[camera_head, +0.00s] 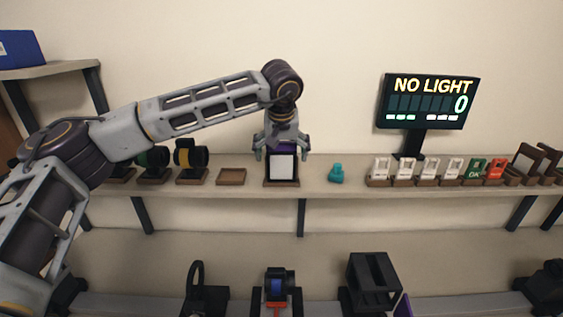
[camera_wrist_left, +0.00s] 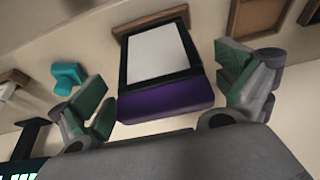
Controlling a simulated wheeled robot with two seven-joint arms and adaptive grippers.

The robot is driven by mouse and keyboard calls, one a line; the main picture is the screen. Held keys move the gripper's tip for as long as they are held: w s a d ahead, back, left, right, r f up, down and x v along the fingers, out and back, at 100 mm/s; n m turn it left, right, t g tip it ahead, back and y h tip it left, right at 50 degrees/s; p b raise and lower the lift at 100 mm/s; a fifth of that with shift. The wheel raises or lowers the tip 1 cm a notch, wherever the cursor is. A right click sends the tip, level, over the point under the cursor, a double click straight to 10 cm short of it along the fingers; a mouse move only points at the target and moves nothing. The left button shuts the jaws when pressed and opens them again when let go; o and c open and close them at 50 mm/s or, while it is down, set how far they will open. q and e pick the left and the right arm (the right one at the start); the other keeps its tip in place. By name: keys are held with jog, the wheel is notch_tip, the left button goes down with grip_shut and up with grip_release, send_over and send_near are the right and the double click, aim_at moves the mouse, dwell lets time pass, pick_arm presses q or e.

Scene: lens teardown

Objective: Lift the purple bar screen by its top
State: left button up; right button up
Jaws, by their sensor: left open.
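The purple bar screen (camera_head: 283,167) stands upright in a wooden base on the shelf in the head view. It has a white panel in a dark frame. In the wrist view its purple top bar (camera_wrist_left: 165,104) faces my left gripper. My left gripper (camera_head: 282,154) points down over the screen's top in the head view. Its fingers are open, one on each side of the bar, and look apart from it in the wrist view (camera_wrist_left: 166,98). My right gripper is not in view.
A teal object (camera_head: 336,173) stands right of the screen and an empty wooden tray (camera_head: 231,177) lies left of it. Several white cards (camera_head: 404,171) stand farther right below a NO LIGHT display (camera_head: 428,101). Dark round mounts (camera_head: 190,154) stand left.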

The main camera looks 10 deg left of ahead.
pick_arm(q)
jog(key=c, duration=1.1)
jog(key=shift+r, duration=0.15)
jog(key=shift+r+b, duration=0.75)
jog(key=shift+r, duration=4.1)
